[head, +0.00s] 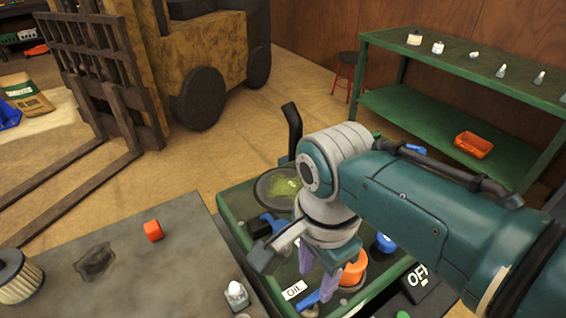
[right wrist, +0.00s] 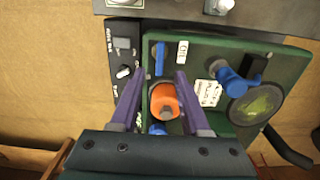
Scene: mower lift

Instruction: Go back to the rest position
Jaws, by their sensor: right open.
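My right gripper (head: 318,268) hangs fingers down over the green mower deck (head: 234,208). Its two purple fingers also show in the right wrist view (right wrist: 158,76), spread apart with nothing gripped. An orange cap-like part (right wrist: 164,100) shows between and below the fingers; in the head view (head: 352,270) it is beside the fingertips. I cannot tell how far above it they are. My left gripper is in neither view.
A green shelf (head: 470,72) stands at right, a yellow forklift (head: 190,55) behind. Floor between is open.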

